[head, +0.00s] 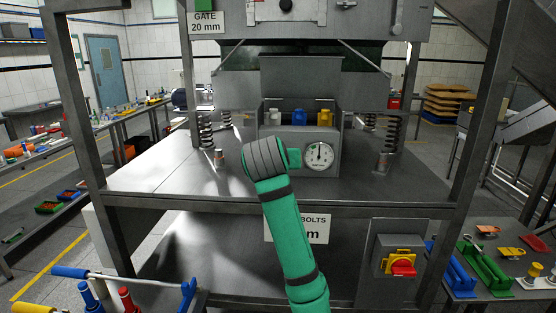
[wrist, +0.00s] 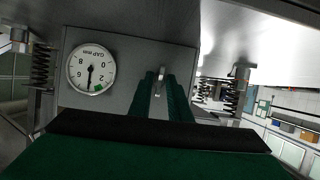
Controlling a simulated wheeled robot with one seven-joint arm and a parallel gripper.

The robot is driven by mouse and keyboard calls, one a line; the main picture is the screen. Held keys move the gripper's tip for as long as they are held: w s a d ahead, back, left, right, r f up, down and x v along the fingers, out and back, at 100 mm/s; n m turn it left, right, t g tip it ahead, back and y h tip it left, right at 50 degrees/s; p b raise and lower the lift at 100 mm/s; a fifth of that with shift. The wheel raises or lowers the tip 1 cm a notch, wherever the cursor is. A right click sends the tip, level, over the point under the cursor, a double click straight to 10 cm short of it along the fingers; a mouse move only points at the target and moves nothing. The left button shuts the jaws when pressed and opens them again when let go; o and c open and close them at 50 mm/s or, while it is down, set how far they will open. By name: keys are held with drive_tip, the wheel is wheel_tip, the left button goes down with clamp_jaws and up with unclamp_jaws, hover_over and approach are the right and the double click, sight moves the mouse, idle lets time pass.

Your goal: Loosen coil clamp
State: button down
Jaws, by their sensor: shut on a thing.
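The coil clamp's small metal lever (wrist: 158,82) shows between the green fingers of my gripper (wrist: 163,92) in the wrist view. The fingers are shut on it, in front of the grey panel (wrist: 125,62). A round gap dial (wrist: 91,70) sits on that panel beside my gripper and appears upside down there. In the head view, the dial (head: 320,156) is just right of my grey wrist. My arm and wrist hide the clamp and most of my fingers in that view.
The panel stands on a metal deck (head: 160,176) between coil springs (head: 206,132). Frame posts (head: 70,95) rise at both sides. White, blue and yellow items (head: 299,117) stand above the panel. A red-and-yellow switch (head: 402,264) is below, near right.

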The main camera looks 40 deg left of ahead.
drive_tip(key=n+h, duration=0.1)
drive_tip(key=n+t+h, duration=0.1)
drive_tip(key=n, duration=0.1)
drive_tip(key=shift+a+f+t, duration=0.1)
drive_tip(key=shift+a+t, duration=0.05)
drive_tip(key=shift+t, duration=0.15)
drive_tip(key=shift+n, duration=0.4)
idle(0.3)
drive_tip(key=c, duration=1.9)
unclamp_jaws()
drive_tip(key=v, duration=1.1)
drive_tip(key=shift+a+f, duration=0.1)
drive_tip(key=shift+a, duration=0.05)
